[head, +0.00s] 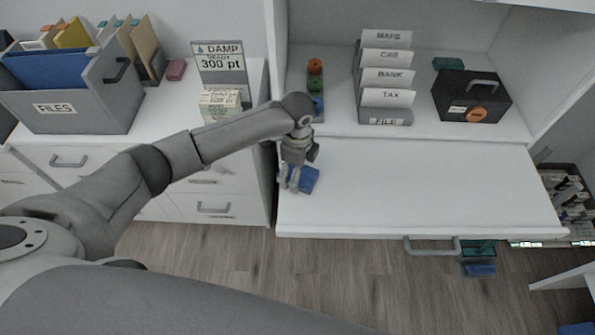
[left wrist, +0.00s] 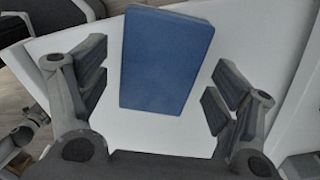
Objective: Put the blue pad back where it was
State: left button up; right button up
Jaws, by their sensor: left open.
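The blue pad (head: 309,179) lies flat on the white pull-out desk surface (head: 400,185), near its left edge. My left gripper (head: 294,178) is low over the pad, at its left side in the head view. In the left wrist view the pad (left wrist: 165,60) shows as a blue block between the two open fingers of my left gripper (left wrist: 160,92). There are gaps on both sides, and neither finger clearly touches it. My right gripper is not in view.
On the shelf behind stand a column of coloured items (head: 316,85), a labelled file rack (head: 386,85) and a black box (head: 472,97). A FILES box (head: 75,90) and a DAMP sign (head: 221,65) stand on the left cabinet. The desk surface's middle and right are clear.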

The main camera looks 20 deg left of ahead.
pick_arm(q)
notch_tip(320, 180, up, 11)
jog(key=shift+b, duration=0.35)
dwell(0.3)
